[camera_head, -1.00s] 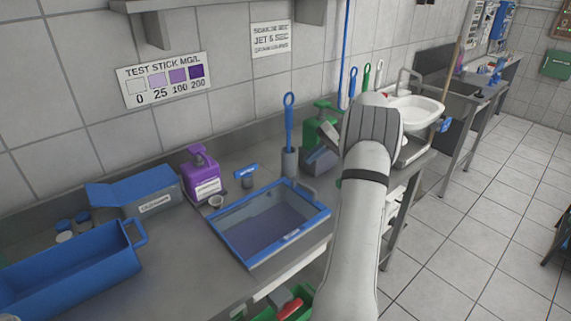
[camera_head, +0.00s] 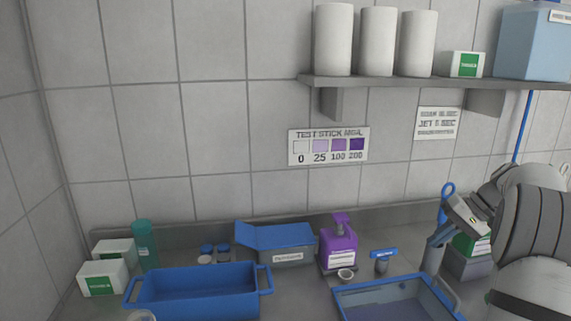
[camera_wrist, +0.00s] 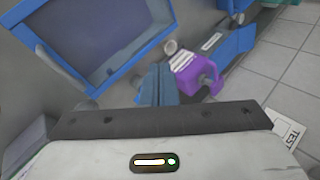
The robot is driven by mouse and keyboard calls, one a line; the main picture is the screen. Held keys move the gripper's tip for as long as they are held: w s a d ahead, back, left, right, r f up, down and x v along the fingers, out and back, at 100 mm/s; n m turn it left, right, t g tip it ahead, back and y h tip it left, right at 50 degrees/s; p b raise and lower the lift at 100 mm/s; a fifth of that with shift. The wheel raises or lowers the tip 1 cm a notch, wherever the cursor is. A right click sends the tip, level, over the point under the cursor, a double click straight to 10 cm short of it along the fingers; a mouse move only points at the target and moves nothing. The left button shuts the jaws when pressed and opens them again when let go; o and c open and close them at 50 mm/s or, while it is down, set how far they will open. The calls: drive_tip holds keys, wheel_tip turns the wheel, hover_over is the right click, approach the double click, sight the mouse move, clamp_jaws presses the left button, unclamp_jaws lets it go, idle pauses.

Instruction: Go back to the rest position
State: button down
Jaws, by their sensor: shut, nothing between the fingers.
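My gripper shows in the wrist view (camera_wrist: 158,84) as two dark blue-grey fingers close together, shut and empty. It hangs over the counter, with a purple pump bottle (camera_wrist: 196,72) and a blue-rimmed basin (camera_wrist: 128,68) beyond the fingers. In the head view, my bent arm fills the right edge, and its wrist is beside the blue-handled brush (camera_head: 447,189). The fingertips are hard to tell apart from the grey shapes there. The purple bottle (camera_head: 338,247) stands upright on the counter, left of my arm.
A blue tray (camera_head: 195,292), a blue-lidded box (camera_head: 285,245) and white-green boxes (camera_head: 103,278) stand to the left. A wall shelf (camera_head: 400,82) holds white rolls above. The wall above the counter's left is clear.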

drive_tip(key=s+a+r+g+h, duration=0.1)
drive_tip(key=s+a+h, duration=0.1)
drive_tip(key=s+a, duration=0.5)
drive_tip(key=s+a+h, duration=0.2)
drive_tip(key=s+a, duration=0.2)
drive_tip(key=a, duration=0.6)
drive_tip(key=s+a+f+n+t+h, duration=0.1)
drive_tip(key=s+a+f, duration=0.1)
drive_tip(key=s, duration=0.5)
drive_tip(key=s+a+f+n+t+h, duration=0.1)
drive_tip(key=s+a+f+h, duration=0.1)
drive_tip(key=s, duration=0.6)
drive_tip(key=shift+a+f, duration=0.6)
drive_tip(key=shift+a, duration=0.65)
